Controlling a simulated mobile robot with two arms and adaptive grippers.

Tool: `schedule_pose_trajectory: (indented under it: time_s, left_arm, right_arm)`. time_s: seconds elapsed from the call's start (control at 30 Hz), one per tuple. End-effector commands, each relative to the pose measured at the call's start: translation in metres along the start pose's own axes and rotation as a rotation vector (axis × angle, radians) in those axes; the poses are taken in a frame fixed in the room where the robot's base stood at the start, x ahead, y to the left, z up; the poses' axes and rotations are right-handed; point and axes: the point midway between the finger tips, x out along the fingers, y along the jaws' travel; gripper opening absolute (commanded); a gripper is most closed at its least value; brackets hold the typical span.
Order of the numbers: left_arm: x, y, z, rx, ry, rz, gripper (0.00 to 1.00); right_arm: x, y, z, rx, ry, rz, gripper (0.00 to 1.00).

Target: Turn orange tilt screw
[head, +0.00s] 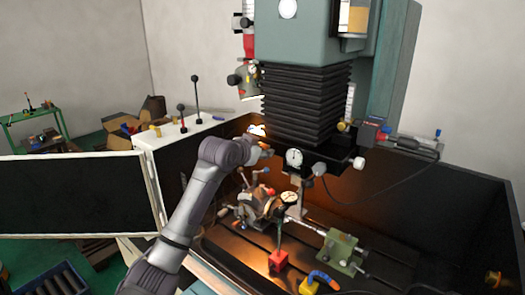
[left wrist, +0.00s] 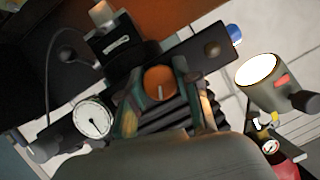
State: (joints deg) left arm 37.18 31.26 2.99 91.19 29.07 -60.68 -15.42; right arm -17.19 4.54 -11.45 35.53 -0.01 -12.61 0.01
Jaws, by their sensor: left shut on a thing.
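The orange tilt screw (left wrist: 159,82) shows in the left wrist view as a round orange knob with a pale line on its face. My left gripper (left wrist: 158,92) has one finger on each side of it and is shut on it. In the head view my left gripper (head: 263,147) reaches in from the left, below the machine's black bellows, and the screw is too small to make out there. The indexing chuck (head: 262,204) sits on the machine bed below the gripper. My right gripper is not in view.
A dial gauge (head: 294,158) hangs just right of the gripper. The black bellows (head: 305,105) are above, and a lamp (left wrist: 265,85) stands close by in the left wrist view.

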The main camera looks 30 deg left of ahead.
Motion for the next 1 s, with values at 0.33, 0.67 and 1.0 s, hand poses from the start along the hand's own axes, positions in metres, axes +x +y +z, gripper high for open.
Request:
schedule_pose_trajectory:
  time_s: [0.33,0.67,1.0]
  left_arm:
    - [0.0007,-0.0001,0.0017,-0.293,-0.014,0.12,0.0]
    - [0.001,0.0006,0.0026,-0.488,-0.022,0.2,0.0]
    - [0.0011,0.0011,0.0029,-0.568,-0.025,0.233,0.0]
  right_arm:
    - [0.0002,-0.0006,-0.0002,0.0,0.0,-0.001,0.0]
    - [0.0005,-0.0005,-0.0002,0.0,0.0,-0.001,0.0]
    - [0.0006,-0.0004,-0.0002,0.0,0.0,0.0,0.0]
